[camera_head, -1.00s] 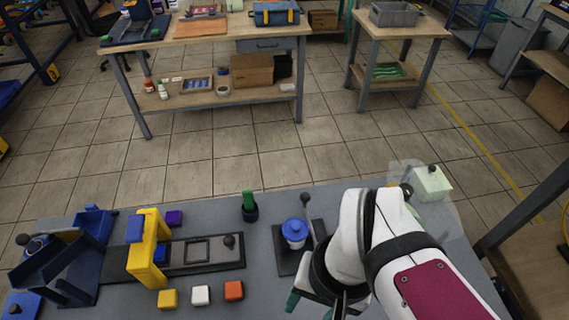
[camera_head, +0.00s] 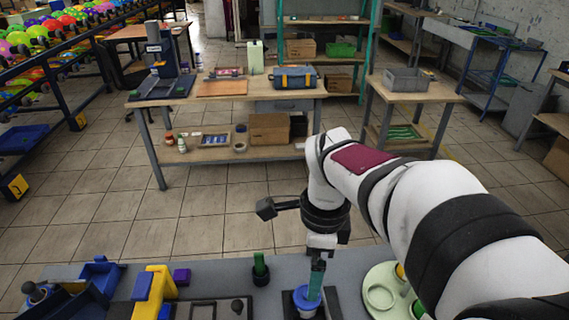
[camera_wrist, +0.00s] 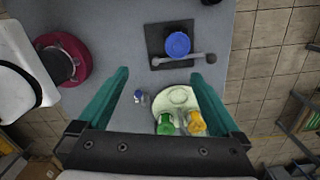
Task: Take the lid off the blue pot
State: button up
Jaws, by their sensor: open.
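The blue pot (camera_head: 306,299) stands on a dark square base at the front of the grey bench, and its lower part is cut off by the picture edge. In the wrist view its round blue lid (camera_wrist: 178,44) shows from above on the dark base (camera_wrist: 157,36), with a grey rod ending in a knob (camera_wrist: 183,60) beside it. My gripper (camera_wrist: 160,75) is open and empty, its two teal fingers wide apart. The pot lies beyond the fingertips, towards the right finger.
A pale green round plate (camera_wrist: 177,97) with green and yellow pieces lies near the right finger. A green-topped holder (camera_head: 260,268), yellow arch (camera_head: 155,288) and purple block (camera_head: 181,276) stand left of the pot. A magenta round thing (camera_wrist: 66,60) is left in the wrist view.

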aim_at(306, 303)
jog(key=w+f+m, duration=0.1)
jog(key=f, duration=0.4)
jog(key=w+f+m, duration=0.1)
jog(key=f, duration=0.5)
jog(key=w+f+m, duration=0.1)
jog(key=w+f, duration=0.1)
jog(key=f, duration=0.4)
jog(key=shift+w+d, duration=0.1)
jog(key=shift+r, duration=0.1)
jog(key=c, duration=1.1)
